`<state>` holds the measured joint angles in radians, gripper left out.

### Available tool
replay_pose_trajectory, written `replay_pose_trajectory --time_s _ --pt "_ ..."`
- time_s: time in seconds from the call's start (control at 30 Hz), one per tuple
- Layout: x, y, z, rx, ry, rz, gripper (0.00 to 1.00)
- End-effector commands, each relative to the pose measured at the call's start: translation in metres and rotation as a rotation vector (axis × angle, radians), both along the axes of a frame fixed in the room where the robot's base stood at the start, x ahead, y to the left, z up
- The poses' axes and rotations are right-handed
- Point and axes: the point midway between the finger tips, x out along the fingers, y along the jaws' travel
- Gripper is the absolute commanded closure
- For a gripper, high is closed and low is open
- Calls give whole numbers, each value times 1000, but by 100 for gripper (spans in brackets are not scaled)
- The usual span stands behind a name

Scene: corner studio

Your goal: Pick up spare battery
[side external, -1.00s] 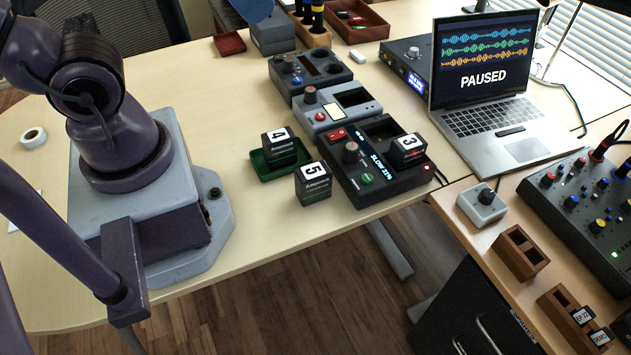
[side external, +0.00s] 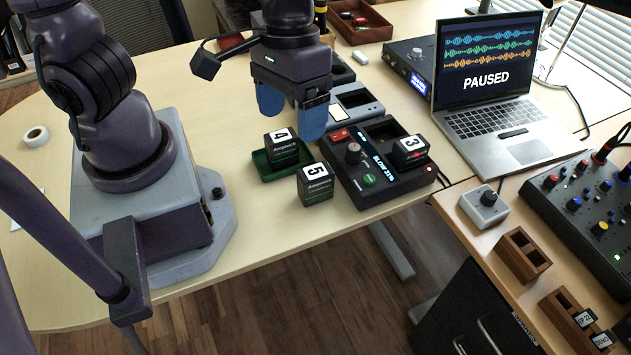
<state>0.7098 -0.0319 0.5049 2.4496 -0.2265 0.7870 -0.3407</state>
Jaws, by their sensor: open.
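Three dark battery blocks with white number labels are in view. Battery 4 (side external: 283,149) sits in a small green tray (side external: 262,170). Battery 5 (side external: 315,190) stands upright on the bare table just in front of the tray. Battery 3 (side external: 411,154) sits in the right slot of a black charger (side external: 380,192) with a lit display; the charger's other slot is empty. No label visibly reads "spare". My gripper (side external: 291,110) points down with its blue fingers apart and nothing between them. It appears above and just behind battery 4; the exact height is hard to tell.
Grey devices (side external: 355,105) stand behind the charger, partly hidden by my gripper. A laptop (side external: 490,90) and a black box (side external: 408,62) stand to the right. A mixer (side external: 590,200) and wooden holders (side external: 525,255) are on the side desk. The table's front edge is close to battery 5.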

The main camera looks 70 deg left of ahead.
Motion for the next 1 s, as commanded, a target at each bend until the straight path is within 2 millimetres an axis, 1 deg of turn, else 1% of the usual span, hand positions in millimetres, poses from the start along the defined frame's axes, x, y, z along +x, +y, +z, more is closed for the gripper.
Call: replay_pose_trajectory --time_s 0.03,0.1,0.17,0.2,0.3,0.37,0.43,0.53,0.67,0.77,1.0 --pt "1 -2 -17 43 50 97 23" --pt "5 0 -34 101 85 269 23" --pt "10 3 -47 153 94 432 23" --pt "14 7 -54 187 90 548 23" --pt "27 20 -63 234 59 837 23" --pt "35 27 -64 232 40 987 23" --pt "41 28 -62 209 27 1115 23" --pt "45 27 -62 194 23 1221 23" --pt "45 27 -67 195 23 1271 23" --pt "45 28 -80 199 26 1276 23" --pt "45 29 -121 199 29 1273 23"
